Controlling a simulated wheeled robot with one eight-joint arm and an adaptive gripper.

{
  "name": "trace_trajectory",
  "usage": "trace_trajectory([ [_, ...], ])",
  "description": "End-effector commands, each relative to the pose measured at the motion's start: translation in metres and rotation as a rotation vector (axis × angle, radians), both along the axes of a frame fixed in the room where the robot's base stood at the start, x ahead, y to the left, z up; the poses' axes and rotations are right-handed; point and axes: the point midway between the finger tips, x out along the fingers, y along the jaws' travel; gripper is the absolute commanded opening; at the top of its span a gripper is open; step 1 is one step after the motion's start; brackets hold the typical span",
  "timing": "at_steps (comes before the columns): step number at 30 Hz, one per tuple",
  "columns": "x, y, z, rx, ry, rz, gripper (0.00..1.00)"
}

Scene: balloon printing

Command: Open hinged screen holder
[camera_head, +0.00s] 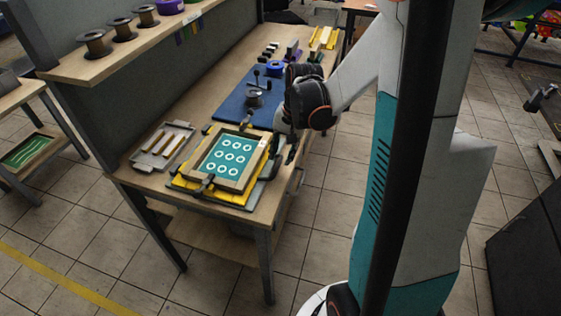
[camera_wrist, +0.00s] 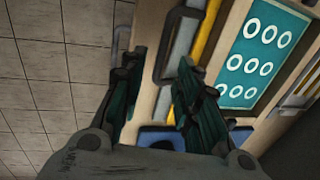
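The hinged screen holder is a wooden frame (camera_head: 251,167) around a teal screen (camera_head: 229,158) with white rings. It lies flat on a yellow base (camera_head: 222,195) at the table's near end. The teal screen also shows at the upper right of the wrist view (camera_wrist: 262,50). My gripper (camera_head: 290,152) is at the table's right edge, beside the frame's far right side, partly hidden by my arm in the head view. In the wrist view my gripper (camera_wrist: 162,72) has its dark fingers apart with nothing held between them. It looks clear of the frame, though contact is hard to judge.
A grey tray (camera_head: 147,160) with wooden strips lies left of the holder. A shelf (camera_head: 125,46) with spools overhangs the left side. Tiled floor lies open right of the table.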

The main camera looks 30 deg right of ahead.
Motion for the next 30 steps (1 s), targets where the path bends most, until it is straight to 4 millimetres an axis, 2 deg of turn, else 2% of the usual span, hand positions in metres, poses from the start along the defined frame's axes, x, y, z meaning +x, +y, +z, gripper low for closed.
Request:
trace_trajectory([
  [1,0.002,0.001,-0.010,0.000,0.000,0.001,0.30],
  [6,0.004,0.003,-0.027,0.000,0.000,0.001,0.30],
  [18,0.005,0.004,-0.032,0.000,0.000,0.001,0.30],
  [19,0.005,0.004,-0.032,0.000,0.000,0.000,0.25],
  [22,0.005,0.004,-0.032,0.000,0.000,0.001,0.03],
  [23,0.005,0.004,-0.032,0.000,0.000,0.001,0.00],
  [30,0.005,0.004,-0.032,-0.001,0.001,0.001,0.00],
])
